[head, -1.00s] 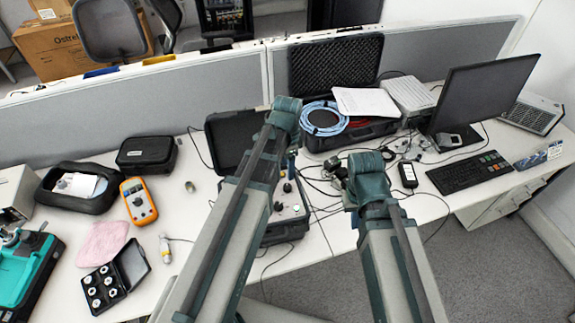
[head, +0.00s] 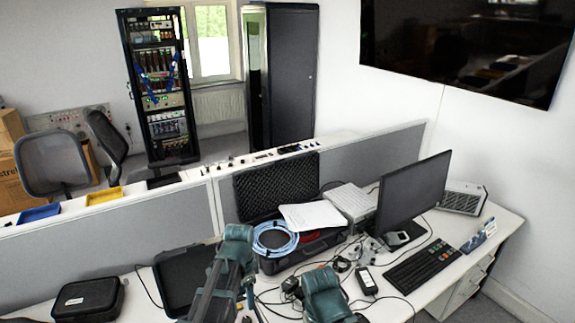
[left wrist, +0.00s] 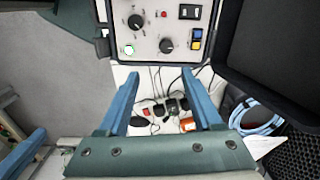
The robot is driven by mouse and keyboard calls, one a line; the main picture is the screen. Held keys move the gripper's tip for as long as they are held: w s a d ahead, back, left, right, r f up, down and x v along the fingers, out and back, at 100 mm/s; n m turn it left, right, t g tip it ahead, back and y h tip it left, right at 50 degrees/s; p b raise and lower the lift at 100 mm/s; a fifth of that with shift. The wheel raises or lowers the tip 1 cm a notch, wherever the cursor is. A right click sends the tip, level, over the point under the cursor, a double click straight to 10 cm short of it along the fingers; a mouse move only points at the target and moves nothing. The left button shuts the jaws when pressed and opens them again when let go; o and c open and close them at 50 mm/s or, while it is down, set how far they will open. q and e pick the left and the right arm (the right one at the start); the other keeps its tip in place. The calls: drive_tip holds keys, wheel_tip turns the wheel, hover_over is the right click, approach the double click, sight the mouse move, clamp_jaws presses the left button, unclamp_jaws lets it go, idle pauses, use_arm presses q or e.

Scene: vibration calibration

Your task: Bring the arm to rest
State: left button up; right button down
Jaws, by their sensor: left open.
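My left gripper (left wrist: 157,82) shows in the left wrist view with its two blue fingers apart and nothing between them. Beyond the fingertips is a grey control panel (left wrist: 150,48) with black knobs, coloured buttons and a green-lit one. Below it, a power strip with plugs and cables (left wrist: 160,112) shows between the fingers. In the head view, my left arm stands at the lower centre and largely hides the left gripper. My right arm's teal joint is at its right, and the right gripper cannot be made out.
An open black foam-lined case (head: 277,185) holds a blue cable coil (head: 275,238). A monitor (head: 412,198) and keyboard (head: 421,266) stand at the right. A black case (head: 88,299) lies at left. A grey partition (head: 150,235) runs behind the desk.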

use_arm(q)
drive_tip(key=s+d+f+n+y+b, duration=0.1)
drive_tip(key=s+d+f+n+b, duration=0.5)
drive_tip(key=s+d, duration=0.3)
drive_tip(key=s+n, duration=0.1)
drive_tip(key=s, duration=0.3)
drive_tip(key=shift+d+f, duration=0.4)
